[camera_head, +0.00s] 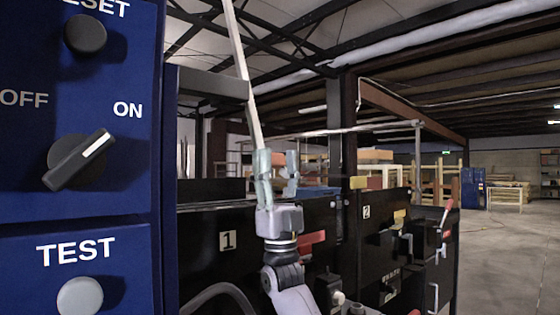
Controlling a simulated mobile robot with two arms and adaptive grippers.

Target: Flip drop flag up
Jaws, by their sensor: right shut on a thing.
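A long pale rod (240,60), which looks like the drop flag's arm, stands nearly upright, leaning a little left, and runs out of the top of the picture. Any flag at its upper end is out of view. My right gripper (277,170) points up in front of the black machine, with its fingers at the rod's lower end. It is shut on the rod, though the contact between the fingers is hard to make out. My left gripper is not in view.
A blue control panel (100,215) with knobs and a TEST button (80,296) fills the left side, close by. Black conveyor units marked 1 (227,241) and 2 (366,212) stand behind my right arm. Open floor (510,245) lies at the right.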

